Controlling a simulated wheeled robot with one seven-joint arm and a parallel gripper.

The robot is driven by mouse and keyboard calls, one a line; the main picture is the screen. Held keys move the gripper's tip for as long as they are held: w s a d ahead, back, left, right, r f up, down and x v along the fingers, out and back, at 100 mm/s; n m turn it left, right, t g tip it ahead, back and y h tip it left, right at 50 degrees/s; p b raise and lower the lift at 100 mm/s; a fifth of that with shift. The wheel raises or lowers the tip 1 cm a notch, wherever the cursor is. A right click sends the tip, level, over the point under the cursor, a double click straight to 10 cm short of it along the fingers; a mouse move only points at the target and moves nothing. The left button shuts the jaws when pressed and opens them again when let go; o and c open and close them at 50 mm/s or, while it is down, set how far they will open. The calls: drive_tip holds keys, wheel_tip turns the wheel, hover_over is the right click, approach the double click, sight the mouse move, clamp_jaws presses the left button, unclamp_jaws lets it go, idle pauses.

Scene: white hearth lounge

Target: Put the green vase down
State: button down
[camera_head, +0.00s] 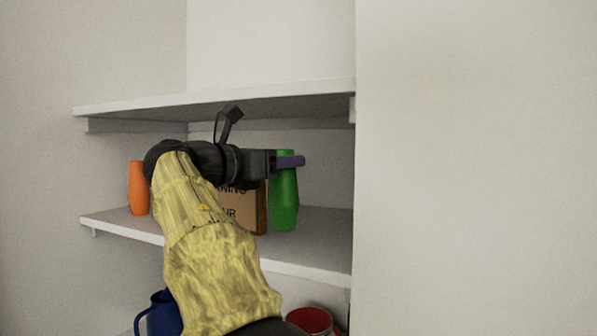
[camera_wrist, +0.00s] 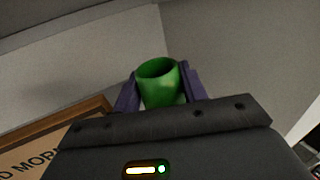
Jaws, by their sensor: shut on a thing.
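The green vase (camera_head: 285,200) is upright at the right part of the middle shelf (camera_head: 310,255) in the head view. In the wrist view the vase's open rim (camera_wrist: 160,84) shows between the two purple fingers of my gripper (camera_wrist: 160,92). The vase's base appears at or just above the shelf surface; I cannot tell whether it touches.
A framed sign with lettering (camera_head: 238,208) stands left of the vase, partly behind my arm. An orange vase (camera_head: 138,188) is further left. The upper shelf (camera_head: 230,100) is close above my gripper. A blue mug (camera_head: 160,315) and a red container (camera_head: 311,320) are below.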

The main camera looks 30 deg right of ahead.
drive_tip(key=shift+x, duration=1.45)
drive_tip(key=f, duration=0.1)
drive_tip(key=d+f+p, duration=0.1)
drive_tip(key=f, duration=0.1)
drive_tip(key=shift+w+d+f+p, duration=0.2)
drive_tip(key=shift+d+f+p, duration=0.05)
drive_tip(key=shift+d+p, duration=0.05)
drive_tip(key=shift+a+f, duration=0.1)
drive_tip(key=shift+f, duration=0.1)
drive_tip(key=c, duration=0.8)
unclamp_jaws()
drive_tip(key=shift+s+r, duration=0.1)
drive_tip(key=shift+s, duration=0.05)
